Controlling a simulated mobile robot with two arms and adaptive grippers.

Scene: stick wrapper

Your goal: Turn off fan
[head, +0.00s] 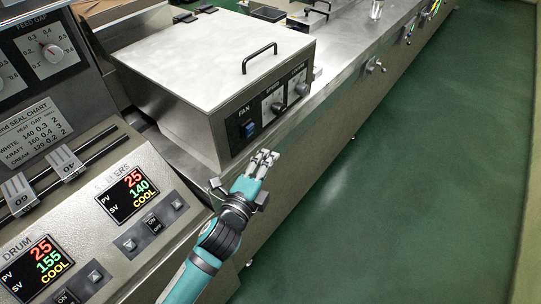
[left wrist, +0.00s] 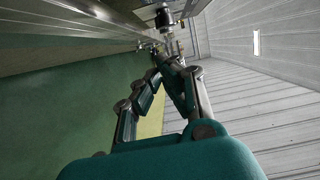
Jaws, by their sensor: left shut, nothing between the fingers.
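The fan switch (head: 249,129) is a small blue rocker on the dark panel under the label FAN, on the front of a metal box (head: 215,55) with a handle on its lid. My left gripper (head: 266,157) is shut and empty. In the head view it appears just below and right of the switch, apart from it. In the left wrist view my left gripper (left wrist: 166,62) points along the machine's side, and the fan switch cannot be made out. Whether the switch is on or off is too small to tell. My right gripper is not in view.
Two knobs (head: 278,107) sit right of the switch on the same panel. A console with DRUM and SEALERS displays (head: 127,193) stands at the left. The long metal bench (head: 360,45) runs to the back right. The green floor (head: 430,170) on the right is clear.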

